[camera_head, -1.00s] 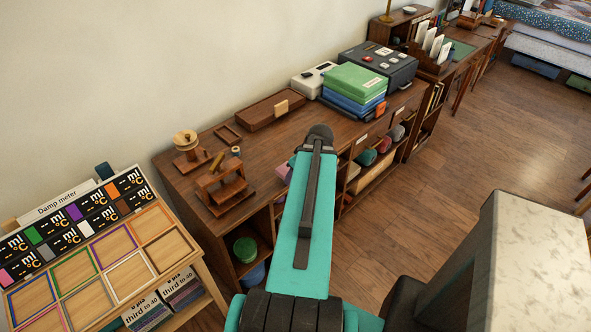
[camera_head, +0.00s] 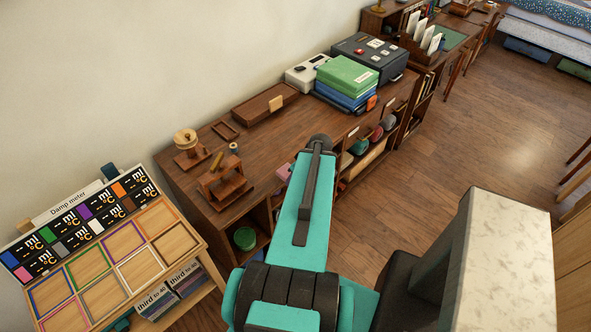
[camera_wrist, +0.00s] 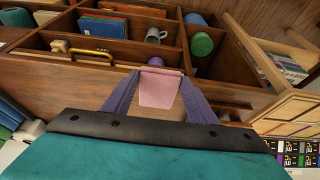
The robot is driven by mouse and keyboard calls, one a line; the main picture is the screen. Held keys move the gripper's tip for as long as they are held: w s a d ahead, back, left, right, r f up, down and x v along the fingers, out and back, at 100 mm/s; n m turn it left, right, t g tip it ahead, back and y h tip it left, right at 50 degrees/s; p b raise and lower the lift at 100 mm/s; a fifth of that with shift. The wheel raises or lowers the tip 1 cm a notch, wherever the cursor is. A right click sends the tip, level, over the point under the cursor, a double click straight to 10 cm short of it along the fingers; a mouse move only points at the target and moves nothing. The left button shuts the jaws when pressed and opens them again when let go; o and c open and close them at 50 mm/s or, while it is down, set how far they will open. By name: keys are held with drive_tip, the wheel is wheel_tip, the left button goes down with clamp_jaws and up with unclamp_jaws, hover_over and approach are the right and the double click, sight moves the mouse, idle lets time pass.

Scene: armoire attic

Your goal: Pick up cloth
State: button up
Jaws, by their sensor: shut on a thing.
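The cloth (camera_wrist: 160,88) is a small, pale pink, folded piece in the wrist view. My gripper (camera_wrist: 158,80) has purple fingers on both sides of the cloth and is shut on it. The cloth hangs between the fingers in front of the wooden shelf unit. In the head view a bit of pink (camera_head: 283,172), which looks like the same cloth, shows at the left edge of my teal arm. My arm hides most of the gripper there.
A long wooden cabinet (camera_head: 262,135) carries wooden pieces, a tray (camera_head: 263,103), stacked green and blue boxes (camera_head: 347,78) and a dark case (camera_head: 370,56). A damp meter board (camera_head: 110,250) stands at left.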

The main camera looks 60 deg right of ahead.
drive_tip(key=shift+s+a+r+p, duration=0.1)
drive_tip(key=shift+s+a+p, duration=0.15)
drive_tip(key=shift+p, duration=0.2)
drive_tip(key=shift+s, duration=0.1)
drive_tip(key=shift+s, duration=0.1)
idle(0.5)
